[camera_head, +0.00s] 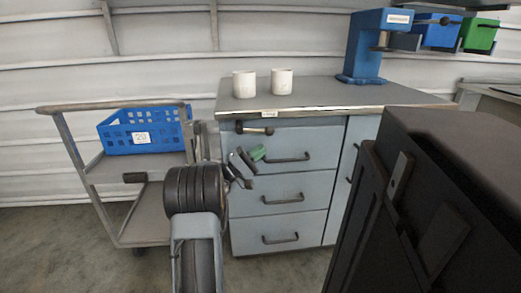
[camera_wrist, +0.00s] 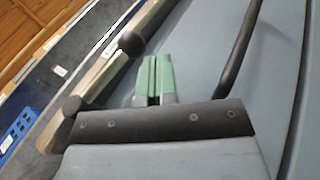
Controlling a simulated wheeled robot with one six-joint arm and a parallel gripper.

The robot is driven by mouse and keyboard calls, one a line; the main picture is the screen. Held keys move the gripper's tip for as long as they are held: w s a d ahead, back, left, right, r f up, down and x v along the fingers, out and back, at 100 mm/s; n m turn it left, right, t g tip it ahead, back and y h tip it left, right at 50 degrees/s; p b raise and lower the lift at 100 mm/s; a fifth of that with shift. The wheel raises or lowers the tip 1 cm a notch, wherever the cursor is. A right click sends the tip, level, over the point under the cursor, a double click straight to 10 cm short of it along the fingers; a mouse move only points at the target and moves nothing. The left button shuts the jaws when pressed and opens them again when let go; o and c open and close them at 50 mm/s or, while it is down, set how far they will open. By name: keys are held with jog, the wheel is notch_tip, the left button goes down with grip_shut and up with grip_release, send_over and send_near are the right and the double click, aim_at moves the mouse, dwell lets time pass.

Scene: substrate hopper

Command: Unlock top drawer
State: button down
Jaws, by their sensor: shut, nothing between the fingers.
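The grey-blue top drawer (camera_head: 315,138) is shut in the cabinet under the worktop. A latch bar with dark ends (camera_head: 256,130) lies across its upper left; in the wrist view the bar (camera_wrist: 100,76) runs diagonally between two dark knobs. The drawer's dark handle (camera_head: 288,158) sits to the right and lower; it also shows in the wrist view (camera_wrist: 240,50). My gripper (camera_head: 256,154) is in front of the drawer, below the latch and left of the handle. Its green fingertips (camera_wrist: 154,75) are together and empty, between latch and handle, apart from both in the picture.
Two white cups (camera_head: 262,83) and a blue press (camera_head: 368,45) stand on the worktop (camera_head: 320,92). A cart (camera_head: 150,235) with a blue crate (camera_head: 145,131) stands at left. A large dark box-like body (camera_head: 450,190) fills the right foreground. Two lower drawers (camera_head: 300,185) are shut.

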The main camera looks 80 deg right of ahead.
notch_tip(320, 180, down, 10)
jog(key=a+p, duration=0.2)
jog(key=p, duration=0.1)
jog(key=shift+w+a, duration=0.1)
dwell(0.5)
jog(key=w+a+r+n+t+y+p, duration=0.15)
jog(key=w+a+r+t+p, duration=0.25)
jog(key=w+a+r+p, duration=0.4)
jog(key=w+a+r+n+t+y+p, duration=0.15)
jog(key=w+a+r+t+p, duration=0.35)
jog(key=r+p, duration=0.6)
jog(key=w+a+r+n+t+y+p, duration=0.2)
jog(key=a+r+t+p, duration=0.3)
jog(key=a, duration=0.7)
jog(key=w+a+r+n+t+y+p, duration=0.3)
jog(key=a+r+p, duration=0.5)
jog(key=a, duration=0.5)
jog(key=w+a+r+n+t+y+p, duration=0.2)
jog(key=w+a+r+t+y+p, duration=0.2)
jog(key=a, duration=0.9)
notch_tip(320, 180, up, 4)
jog(key=t+p, duration=0.3)
jog(key=shift+w+a+f+n+y, duration=0.15)
jog(key=shift+w+a+n+y, duration=0.15)
jog(key=shift+w, duration=0.1)
